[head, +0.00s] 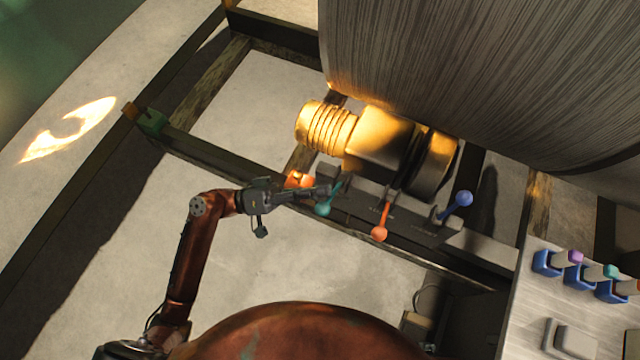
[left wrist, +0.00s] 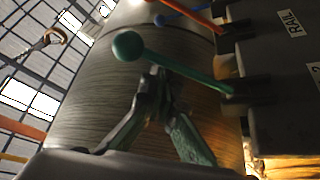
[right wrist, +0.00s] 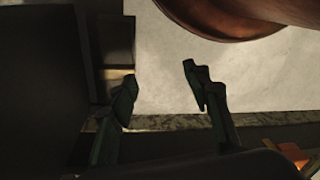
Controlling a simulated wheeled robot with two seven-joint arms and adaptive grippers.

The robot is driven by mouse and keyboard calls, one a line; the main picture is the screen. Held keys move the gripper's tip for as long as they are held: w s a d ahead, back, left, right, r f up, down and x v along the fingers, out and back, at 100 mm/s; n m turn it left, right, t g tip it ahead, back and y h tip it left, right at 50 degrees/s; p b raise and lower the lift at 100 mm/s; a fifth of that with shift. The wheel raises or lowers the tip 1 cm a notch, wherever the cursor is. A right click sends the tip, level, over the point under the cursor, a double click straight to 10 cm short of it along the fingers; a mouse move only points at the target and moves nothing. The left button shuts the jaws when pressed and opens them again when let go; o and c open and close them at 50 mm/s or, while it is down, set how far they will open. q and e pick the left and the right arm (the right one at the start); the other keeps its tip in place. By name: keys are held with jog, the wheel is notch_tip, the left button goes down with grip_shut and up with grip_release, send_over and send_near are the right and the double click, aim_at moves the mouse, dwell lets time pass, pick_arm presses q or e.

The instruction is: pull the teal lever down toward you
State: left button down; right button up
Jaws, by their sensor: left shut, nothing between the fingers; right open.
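The teal lever (head: 323,209) is the leftmost of three levers on the grey lever block, with its ball knob toward me and its rod rising to the block. My left gripper (head: 326,190) is right at this lever in the head view, and its fingers are shut and empty. In the left wrist view the teal lever (left wrist: 127,45) runs across above the closed fingertips (left wrist: 155,76), which sit close by the rod; I cannot tell if they touch it. My right gripper (right wrist: 159,76) is open and empty in the right wrist view, away from the levers.
An orange lever (head: 380,233) and a blue lever (head: 461,199) stand to the right on the same block. A brass-coloured motor (head: 380,140) and a large ribbed drum (head: 480,70) lie behind. A panel with coloured switches (head: 570,310) is at lower right.

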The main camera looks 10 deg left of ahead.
pick_arm(q)
jog(key=shift+s+f, duration=0.25)
jog(key=shift+f, duration=0.05)
pick_arm(e)
jog(key=shift+a+f, duration=0.2)
jog(key=shift+f, duration=0.2)
pick_arm(q)
jog(key=shift+s+f, duration=0.1)
jog(key=shift+f, duration=0.1)
jog(key=shift+r, duration=0.1)
notch_tip(320, 180, up, 3)
jog(key=w+p, duration=0.1)
jog(key=w, duration=0.2)
jog(key=w+p+v, duration=0.1)
jog(key=v, duration=0.9)
pick_arm(e)
jog(key=shift+s+d+g+h, duration=0.3)
jog(key=shift+s+d+g, duration=0.2)
jog(key=shift+s+d, duration=0.45)
pick_arm(q)
jog(key=shift+s+a, duration=0.1)
pick_arm(e)
jog(key=shift+w+d, duration=0.1)
